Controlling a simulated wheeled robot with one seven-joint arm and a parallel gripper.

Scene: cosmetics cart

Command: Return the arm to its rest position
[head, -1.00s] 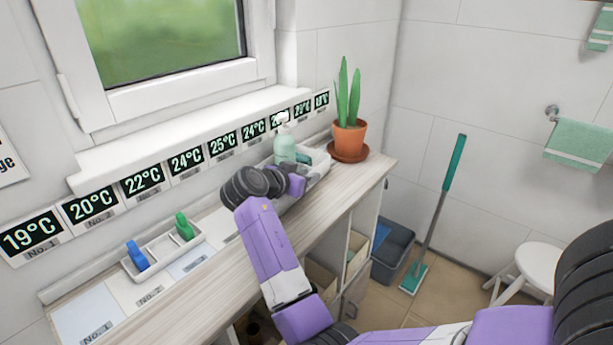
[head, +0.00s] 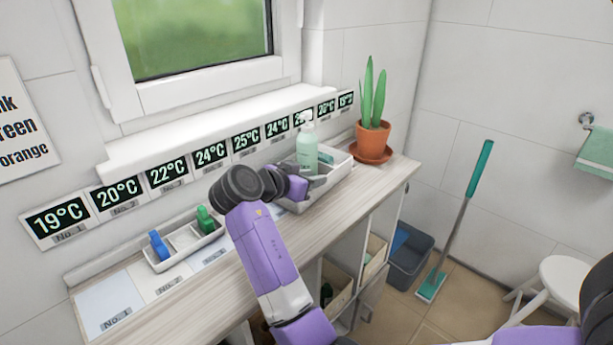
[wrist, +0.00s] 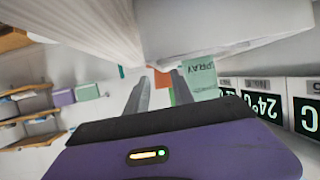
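My gripper (head: 316,182) is at the front of the white tray on the counter, at the end of my purple arm. A pale green spray bottle (head: 307,150) stands upright in the white tray (head: 342,168), just behind my gripper. Its green SPRAY label (wrist: 199,74) shows beside the right finger in the wrist view; I cannot tell if they touch. My arm reaches forward over the counter, and my gripper hides part of the tray's front.
A potted plant (head: 373,138) stands right of the tray. A small divided tray (head: 184,245) with a blue item (head: 158,245) and a green item (head: 205,220) is at left. Cubbies lie under the counter (head: 345,210). A bin (head: 408,262), mop (head: 458,225) and stool (head: 568,285) stand at right.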

